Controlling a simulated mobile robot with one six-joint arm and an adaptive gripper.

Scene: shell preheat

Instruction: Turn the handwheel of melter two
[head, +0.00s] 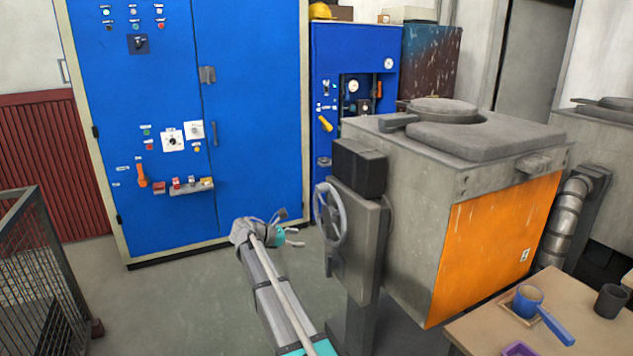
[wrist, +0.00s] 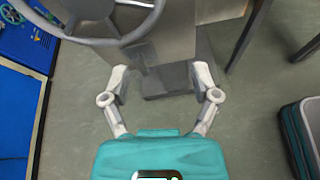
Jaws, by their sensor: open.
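The grey spoked handwheel (head: 331,214) stands upright on the left side of a grey gearbox post beside the melter (head: 420,215), a grey box with an orange front panel and a lid on top. I cannot read a number on it. My gripper (head: 287,225) is left of the wheel, apart from it. In the wrist view my gripper (wrist: 160,88) is open and empty, its two fingers spread. The lower rim of the handwheel (wrist: 115,40) shows at the top left there, beyond the fingers. The rest of the wheel is cut off.
A big blue cabinet (head: 250,90) with switches stands behind my arm. A wire cage (head: 40,270) is at the left. A wooden table (head: 480,325) with a blue pan (head: 530,300) and dark cup (head: 611,300) is at the right front.

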